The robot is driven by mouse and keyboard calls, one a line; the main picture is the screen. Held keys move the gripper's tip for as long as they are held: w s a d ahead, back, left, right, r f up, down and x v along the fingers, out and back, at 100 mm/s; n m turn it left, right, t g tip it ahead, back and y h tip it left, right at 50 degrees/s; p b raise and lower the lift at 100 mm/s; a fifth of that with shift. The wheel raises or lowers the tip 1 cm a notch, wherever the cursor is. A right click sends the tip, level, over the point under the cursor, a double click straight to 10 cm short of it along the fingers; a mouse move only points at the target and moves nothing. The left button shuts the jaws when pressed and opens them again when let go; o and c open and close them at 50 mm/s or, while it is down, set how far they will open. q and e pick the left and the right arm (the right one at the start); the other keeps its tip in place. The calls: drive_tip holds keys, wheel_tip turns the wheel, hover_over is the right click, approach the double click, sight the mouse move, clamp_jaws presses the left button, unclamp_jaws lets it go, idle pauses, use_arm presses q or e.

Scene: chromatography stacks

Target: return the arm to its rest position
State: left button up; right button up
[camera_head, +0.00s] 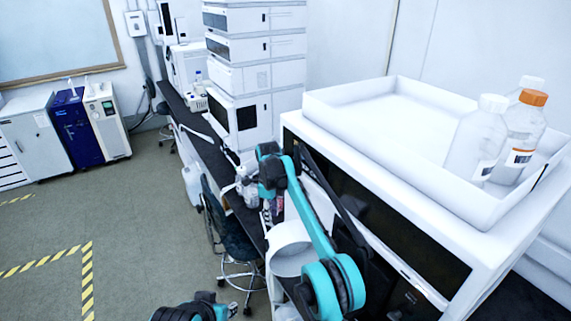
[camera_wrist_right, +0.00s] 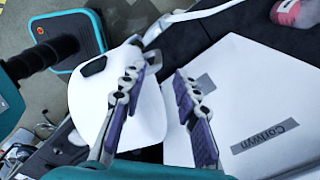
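My right arm is teal and black. In the head view it rises from the bottom centre and reaches over the dark bench, beside the white instrument stack. A white rounded piece (camera_wrist_right: 140,105) shows behind the left finger and a white labelled box (camera_wrist_right: 265,100) to the right. A teal and black part of my body shows at the bottom edge; my left gripper is not visible.
At right, a large white unit carries a white tray (camera_head: 385,105) with several bottles (camera_head: 522,132). A chair (camera_head: 230,240) stands beside the bench. The floor (camera_head: 135,225) at left is clear.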

drive_tip(key=s+d+r+n+t, duration=0.1)
drive_tip(key=s+d+r+n, duration=0.3)
drive_tip(key=d+r, duration=0.3)
drive_tip(key=s+d+r+n+t, duration=0.2)
drive_tip(key=s+d+r+n, duration=0.2)
drive_tip(key=d+r, duration=0.25)
drive_tip(key=s+d+r+n+t, duration=0.1)
drive_tip(key=s+d+r+n, duration=0.25)
drive_tip(key=s+d, duration=0.45)
drive_tip(key=s+d+f+n+t, duration=0.1)
drive_tip(key=s+d+f+n, duration=0.2)
drive_tip(key=s, duration=0.4)
drive_tip(key=s+d+f+n+t, duration=0.1)
drive_tip(key=s+d+f+n, duration=0.1)
drive_tip(key=s+f+n, duration=0.45)
drive_tip(key=s+d+f+n+t, duration=0.1)
drive_tip(key=s+d+f, duration=0.1)
drive_tip(key=s, duration=0.6)
wheel_tip(320, 180, down, 16)
drive_tip(key=b, duration=1.7)
drive_tip(key=shift+d+f+m, duration=0.15)
drive_tip(key=shift+f+m, duration=0.1)
drive_tip(key=shift+m, duration=0.05)
